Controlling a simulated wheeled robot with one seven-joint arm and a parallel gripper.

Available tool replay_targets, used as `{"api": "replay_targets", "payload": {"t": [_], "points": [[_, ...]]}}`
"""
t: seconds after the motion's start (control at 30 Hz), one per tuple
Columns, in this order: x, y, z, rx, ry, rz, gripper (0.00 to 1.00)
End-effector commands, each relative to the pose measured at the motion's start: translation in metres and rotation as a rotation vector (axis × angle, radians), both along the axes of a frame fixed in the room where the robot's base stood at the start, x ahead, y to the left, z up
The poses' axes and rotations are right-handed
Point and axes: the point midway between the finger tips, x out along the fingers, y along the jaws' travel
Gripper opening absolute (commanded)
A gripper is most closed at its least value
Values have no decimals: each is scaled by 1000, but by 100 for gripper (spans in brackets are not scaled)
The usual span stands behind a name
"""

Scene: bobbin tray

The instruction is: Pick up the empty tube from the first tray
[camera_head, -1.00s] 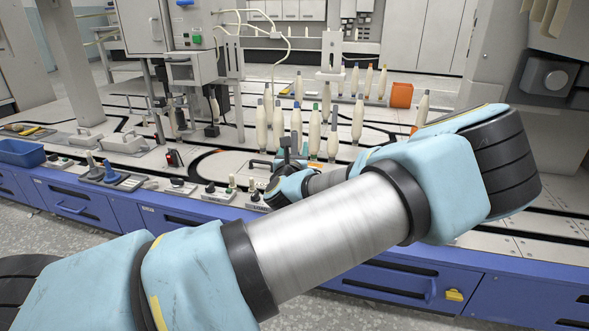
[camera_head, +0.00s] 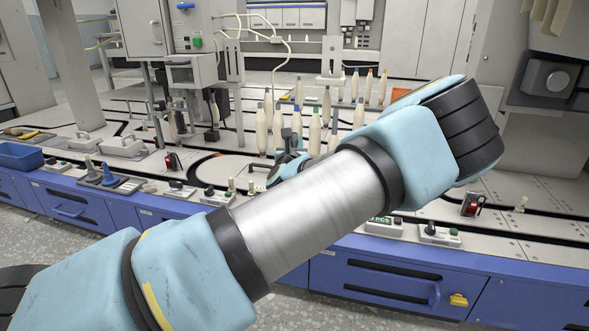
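Several cream bobbins stand upright in the middle of the worktop, including one at the left of the group (camera_head: 261,130) and one near its middle (camera_head: 315,133). More cream bobbins (camera_head: 382,88) stand in a row farther back. I cannot tell which tube is empty, and no first tray can be made out clearly. My gripper (camera_head: 287,139) is a small dark shape beyond my wrist, in front of the bobbin group. My arm hides part of it, so its fingers and any hold are unclear.
A blue bin (camera_head: 20,156) sits at the far left. A grey control box (camera_head: 142,27) stands at the back left. Small switch boxes (camera_head: 441,235) line the front edge above blue drawers (camera_head: 400,286). An orange box (camera_head: 399,93) is partly hidden behind my arm.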

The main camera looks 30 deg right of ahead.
Motion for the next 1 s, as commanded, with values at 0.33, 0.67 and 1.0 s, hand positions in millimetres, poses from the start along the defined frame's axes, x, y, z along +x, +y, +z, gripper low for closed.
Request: {"api": "replay_targets", "payload": {"t": [0.33, 0.67, 1.0], "points": [[0, 0, 0, 0, 0, 0, 0], [0, 0, 0, 0, 0, 0, 0], [0, 0, 0, 1, 1, 0, 0]]}}
